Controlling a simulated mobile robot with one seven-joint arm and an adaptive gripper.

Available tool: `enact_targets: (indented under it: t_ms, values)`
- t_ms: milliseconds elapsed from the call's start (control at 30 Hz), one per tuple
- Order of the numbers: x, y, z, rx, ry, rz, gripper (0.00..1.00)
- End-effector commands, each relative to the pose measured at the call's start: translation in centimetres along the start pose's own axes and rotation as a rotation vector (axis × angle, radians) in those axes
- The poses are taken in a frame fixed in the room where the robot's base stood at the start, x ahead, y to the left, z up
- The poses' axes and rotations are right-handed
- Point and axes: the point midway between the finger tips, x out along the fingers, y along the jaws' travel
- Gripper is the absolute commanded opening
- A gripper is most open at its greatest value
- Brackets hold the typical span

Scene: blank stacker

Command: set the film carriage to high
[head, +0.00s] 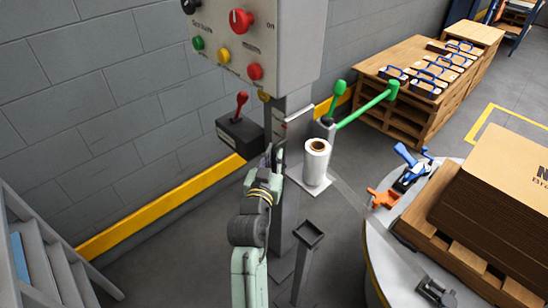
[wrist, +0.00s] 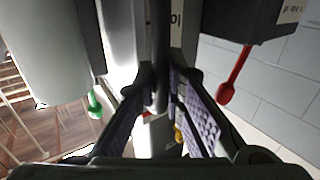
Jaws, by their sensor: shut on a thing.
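The film carriage (head: 304,180) is a pale plate on the grey mast (head: 289,216), bearing an upright white film roll (head: 316,165). In the wrist view the film roll (wrist: 45,50) is large at the left. My gripper (head: 275,152) is at the mast, left of the roll in the head view. In the wrist view my gripper (wrist: 160,85) has its purple-padded fingers around a dark upright bar (wrist: 160,50) and is shut on it. In the head view my fingers largely hide this bar.
A black box (head: 240,135) with a red lever (head: 241,100) is left of the mast. A control panel (head: 250,45) hangs above. Green handles (head: 380,104) stick out behind the roll. A turntable (head: 385,240) with a loaded pallet is at the right. A grey post (head: 305,255) stands in front.

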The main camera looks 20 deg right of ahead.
Motion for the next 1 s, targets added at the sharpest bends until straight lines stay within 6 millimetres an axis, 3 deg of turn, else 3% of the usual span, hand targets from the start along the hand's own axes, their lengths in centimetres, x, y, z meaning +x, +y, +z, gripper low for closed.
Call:
enact_targets:
  t_ms: [133,167,467,767,1000]
  values:
    - [0.0,-0.1,-0.9,0.001,0.021,-0.004,0.00]
    - [0.0,-0.1,-0.9,0.001,0.022,-0.004,0.12]
    - [0.0,-0.1,-0.5,0.001,0.013,-0.002,0.31]
    - [-0.1,0.0,-0.3,0.001,0.009,-0.002,0.31]
    - [-3.3,-0.1,-0.2,0.001,0.008,-0.003,0.31]
